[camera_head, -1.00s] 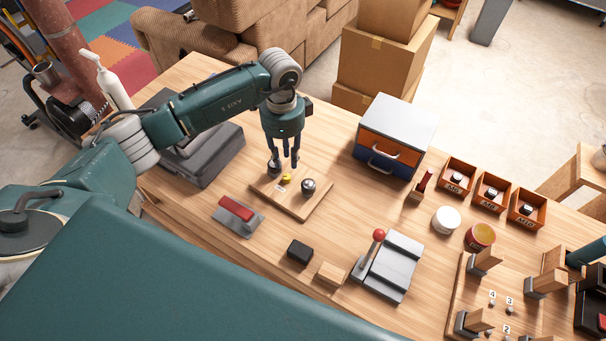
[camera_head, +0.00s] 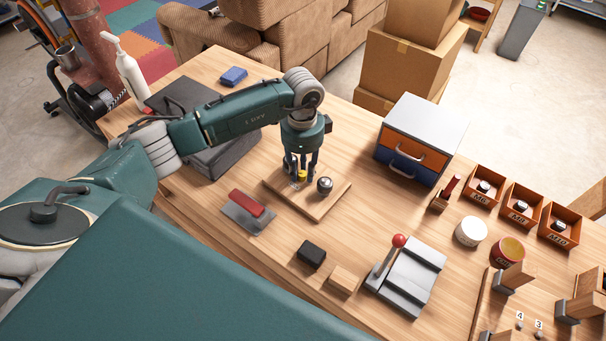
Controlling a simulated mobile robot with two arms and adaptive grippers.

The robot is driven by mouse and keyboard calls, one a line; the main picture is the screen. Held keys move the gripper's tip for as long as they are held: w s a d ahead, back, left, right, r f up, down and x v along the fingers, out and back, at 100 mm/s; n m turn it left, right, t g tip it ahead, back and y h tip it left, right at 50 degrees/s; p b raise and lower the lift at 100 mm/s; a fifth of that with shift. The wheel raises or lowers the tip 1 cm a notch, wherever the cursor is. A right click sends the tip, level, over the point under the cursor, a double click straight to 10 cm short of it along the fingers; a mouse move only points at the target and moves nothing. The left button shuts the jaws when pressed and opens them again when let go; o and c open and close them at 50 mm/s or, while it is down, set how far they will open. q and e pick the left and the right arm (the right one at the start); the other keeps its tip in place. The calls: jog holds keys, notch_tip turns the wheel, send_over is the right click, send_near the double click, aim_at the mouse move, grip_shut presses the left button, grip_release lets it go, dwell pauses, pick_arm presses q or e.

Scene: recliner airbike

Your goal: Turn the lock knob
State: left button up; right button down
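A wooden board (camera_head: 285,198) lies on the table and carries small fittings. A dark round knob with a shiny top (camera_head: 324,185) stands at its right. A small yellow piece (camera_head: 302,175) is near the middle, partly hidden by my fingers. My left gripper (camera_head: 301,176) points down over the board's left part, its fingers apart around the yellow piece. I cannot tell whether they touch it. A greyish fitting at the board's left is mostly hidden by the fingers. Which fitting is the lock knob is not clear. My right gripper is not in view.
A red-handled grey block (camera_head: 247,206) sits close left of the board. A black box (camera_head: 312,253), a wooden block (camera_head: 344,280) and a red-knobbed lever unit (camera_head: 408,275) stand in front. A drawer cabinet (camera_head: 421,138) is behind right. Bare table lies between.

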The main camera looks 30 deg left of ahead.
pick_arm(q)
grip_shut()
jog(key=shift+m, duration=1.1)
jog(key=shift+b, duration=0.3)
jog(key=shift+m, duration=1)
grip_release()
jog(key=shift+r, duration=0.1)
